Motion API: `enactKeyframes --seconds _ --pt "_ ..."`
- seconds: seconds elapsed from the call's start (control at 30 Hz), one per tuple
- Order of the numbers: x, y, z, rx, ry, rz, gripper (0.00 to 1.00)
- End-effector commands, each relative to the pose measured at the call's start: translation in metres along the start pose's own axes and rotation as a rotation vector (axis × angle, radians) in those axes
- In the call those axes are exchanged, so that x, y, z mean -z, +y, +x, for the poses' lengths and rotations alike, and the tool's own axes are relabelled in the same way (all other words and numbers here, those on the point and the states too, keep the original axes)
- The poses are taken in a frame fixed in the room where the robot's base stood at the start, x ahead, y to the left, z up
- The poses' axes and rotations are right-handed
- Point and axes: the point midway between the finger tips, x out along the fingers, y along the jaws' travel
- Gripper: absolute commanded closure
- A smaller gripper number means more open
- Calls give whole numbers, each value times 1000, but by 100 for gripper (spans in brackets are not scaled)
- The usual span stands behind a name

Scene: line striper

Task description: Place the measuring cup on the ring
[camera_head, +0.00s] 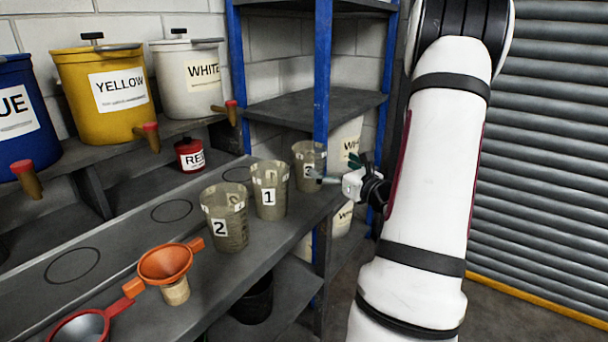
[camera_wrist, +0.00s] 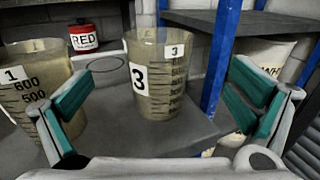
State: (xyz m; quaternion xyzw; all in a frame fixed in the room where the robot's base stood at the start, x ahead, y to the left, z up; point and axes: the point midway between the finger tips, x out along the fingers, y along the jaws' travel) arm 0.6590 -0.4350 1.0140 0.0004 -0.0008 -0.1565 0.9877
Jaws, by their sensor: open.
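Three translucent measuring cups stand upright on the grey bench: cup 2 (camera_head: 226,228), cup 1 (camera_head: 268,200) and cup 3 (camera_head: 301,157). My gripper (camera_head: 330,181) is at the right of cup 3 in the head view. In the wrist view my gripper (camera_wrist: 160,105) is open, its green-padded fingers on either side of cup 3 (camera_wrist: 158,85), which stands beyond them. Cup 1 (camera_wrist: 28,85) is close to the left finger. Drawn rings lie on the bench, including one at the middle (camera_head: 171,202) and one at the left (camera_head: 73,257); both look empty.
Yellow (camera_head: 130,112) and white (camera_head: 175,92) paint buckets stand on the shelf behind. A small red can (camera_head: 190,160) is near the wall. An orange funnel (camera_head: 165,255) stands at the front. A blue shelf post (camera_head: 321,90) rises close behind cup 3.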

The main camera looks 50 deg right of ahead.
Motion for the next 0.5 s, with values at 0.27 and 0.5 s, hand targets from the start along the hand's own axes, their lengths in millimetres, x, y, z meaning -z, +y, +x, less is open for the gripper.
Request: enactKeyframes --seconds 0.27,0.5 --pt "0 2 47 -5 0 -1 0" --pt "0 2 62 -4 1 -1 0"
